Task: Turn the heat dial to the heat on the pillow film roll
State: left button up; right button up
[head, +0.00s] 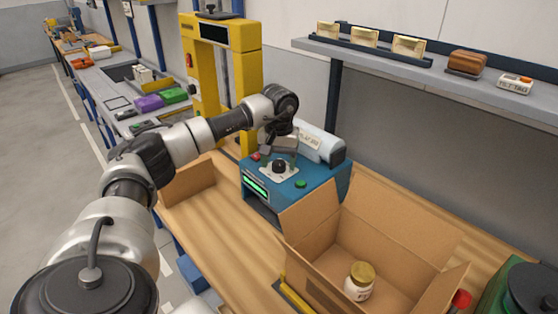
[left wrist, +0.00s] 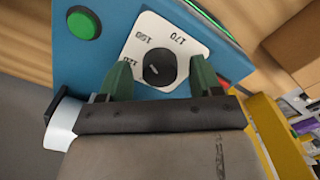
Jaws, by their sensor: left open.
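The heat dial is a black knob (head: 279,166) on a white plate on top of a blue machine (head: 250,180). In the left wrist view the dial (left wrist: 159,67) has printed numbers around it; 170 reads clearly, others are tilted or partly hidden. Where its pointer sits is hard to tell. The film roll (head: 318,141), pale with a label, lies at the back of the machine; its label is too small to read surely. My left gripper (head: 284,152) is just above the dial. In the left wrist view its open green fingers (left wrist: 160,80) stand either side of the knob, with visible gaps.
A green button (head: 300,184) and a red button (head: 255,156) flank the dial. An open cardboard box (head: 410,238) holding a gold-lidded jar (head: 360,281) stands close in front. A yellow frame (head: 245,75) rises behind my arm. A shelf (head: 400,62) runs along the wall.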

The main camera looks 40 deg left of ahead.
aim_at(278, 163)
pick_arm(q)
notch_tip(278, 163, up, 11)
jog(key=b, duration=0.1)
dwell(0.4)
jog(key=shift+s+f, duration=0.1)
jog(key=shift+f, duration=0.1)
dwell(0.4)
